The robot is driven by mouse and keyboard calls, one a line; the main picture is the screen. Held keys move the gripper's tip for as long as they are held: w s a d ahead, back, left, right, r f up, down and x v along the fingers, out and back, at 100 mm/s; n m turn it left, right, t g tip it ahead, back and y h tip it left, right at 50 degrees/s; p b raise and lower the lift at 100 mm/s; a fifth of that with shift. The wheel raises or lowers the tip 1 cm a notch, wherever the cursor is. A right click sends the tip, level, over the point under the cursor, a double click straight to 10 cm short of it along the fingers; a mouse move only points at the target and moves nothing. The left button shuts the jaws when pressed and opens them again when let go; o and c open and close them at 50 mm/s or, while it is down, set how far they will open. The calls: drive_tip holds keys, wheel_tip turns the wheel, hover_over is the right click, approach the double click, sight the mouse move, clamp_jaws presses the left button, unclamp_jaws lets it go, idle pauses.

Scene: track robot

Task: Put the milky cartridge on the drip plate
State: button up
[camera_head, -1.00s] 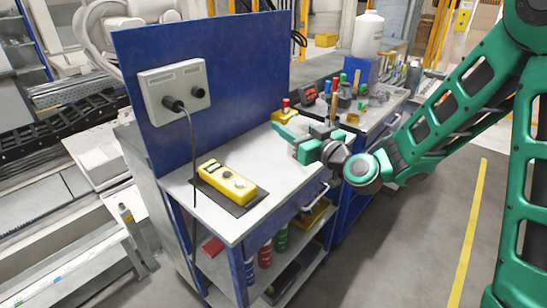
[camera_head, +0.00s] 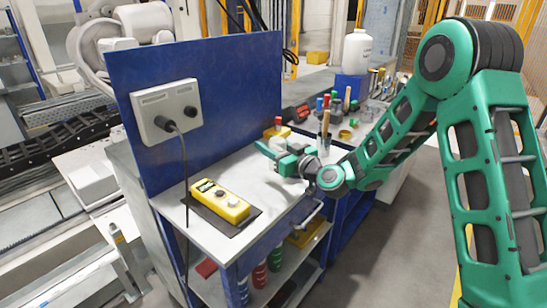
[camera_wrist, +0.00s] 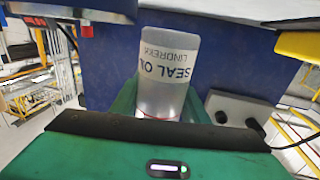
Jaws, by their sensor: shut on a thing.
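The milky cartridge (camera_wrist: 166,75) is a cloudy, translucent cylinder with a white "SEAL OIL" label. In the wrist view it stands between the green fingers of my gripper (camera_wrist: 160,108), which is shut on it. Its lower end is hidden behind the gripper body. In the head view my gripper (camera_head: 268,158) is over the right half of the bench top, pointing left; the cartridge is hard to make out there. I cannot identify the drip plate with certainty. A dark flat plate (camera_head: 205,222) lies under a yellow control box on the bench.
The yellow control box (camera_head: 220,200) sits at the bench's front left. A blue back panel (camera_head: 225,100) with a grey socket box (camera_head: 165,110) and hanging cable stands behind. Bare bench top (camera_head: 240,170) lies between control box and gripper. Tools and a white bottle (camera_head: 356,52) stand beyond.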

drive_tip(key=shift+f, duration=2)
drive_tip(key=o, duration=1.2)
drive_tip(key=shift+f, duration=0.1)
drive_tip(key=shift+c, duration=0.2)
drive_tip(key=v, duration=0.9)
drive_tip(key=shift+s+d, duration=0.1)
drive_tip(key=shift+d, duration=0.2)
drive_tip(key=shift+v, duration=1.05)
drive_tip(key=shift+s, duration=0.15)
